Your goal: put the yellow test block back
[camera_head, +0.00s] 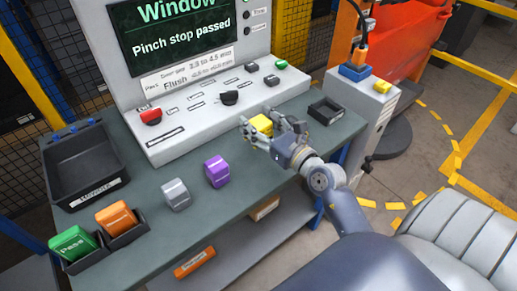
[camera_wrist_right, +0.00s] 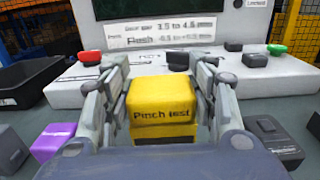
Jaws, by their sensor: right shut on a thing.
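The yellow test block (camera_head: 261,124) is between the fingers of my right gripper (camera_head: 262,130), in front of the grey console. In the right wrist view the block (camera_wrist_right: 162,103) faces me with "Pinch test" printed on it, and the fingers of my right gripper (camera_wrist_right: 160,85) close on its two sides. I cannot tell whether its underside touches the bench. My left gripper is not in view.
The console screen (camera_head: 175,30) reads "Pinch stop passed". A purple block (camera_head: 217,171) and a grey block (camera_head: 175,194) stand on the bench (camera_head: 190,235). Green (camera_head: 74,244) and orange (camera_head: 116,218) blocks sit in holders at front left, near a large black bin (camera_head: 85,165).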

